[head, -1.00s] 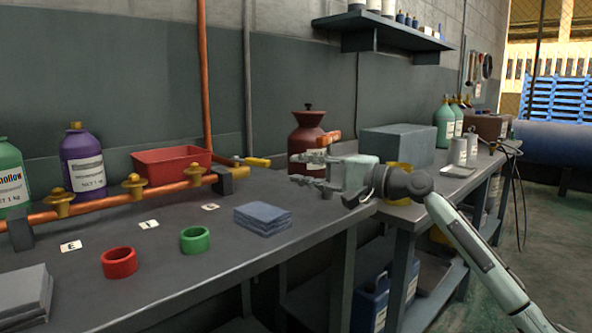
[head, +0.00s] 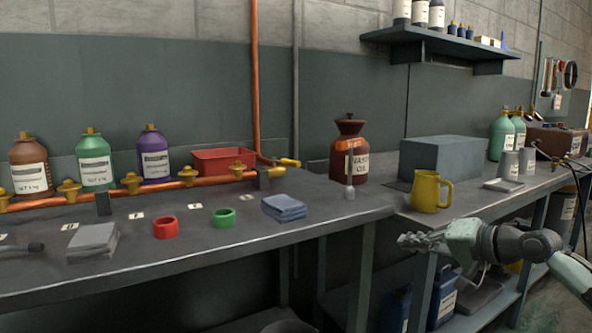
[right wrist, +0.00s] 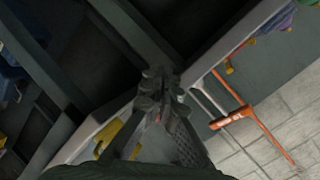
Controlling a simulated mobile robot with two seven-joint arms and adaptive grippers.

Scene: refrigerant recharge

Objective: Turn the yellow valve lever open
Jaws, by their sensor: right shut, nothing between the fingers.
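The yellow valve lever (head: 288,162) sits at the right end of the orange pipe (head: 222,178), beside a dark pipe bracket (head: 263,177) on the bench. It is small here, and I cannot tell how far it is turned. My right gripper (head: 402,241) is shut and empty. It is well to the right of and lower than the lever, in front of the second table's front edge, touching nothing that I can make out. Its closed fingers (right wrist: 158,95) show in the right wrist view. My left gripper is not in view.
A yellow jug (head: 427,192) stands on the second table, above my right gripper in the picture. The waste oil can (head: 343,165) stands right of the lever. Red (head: 165,228) and green (head: 224,218) rings and blue folded cloths (head: 284,207) lie on the bench.

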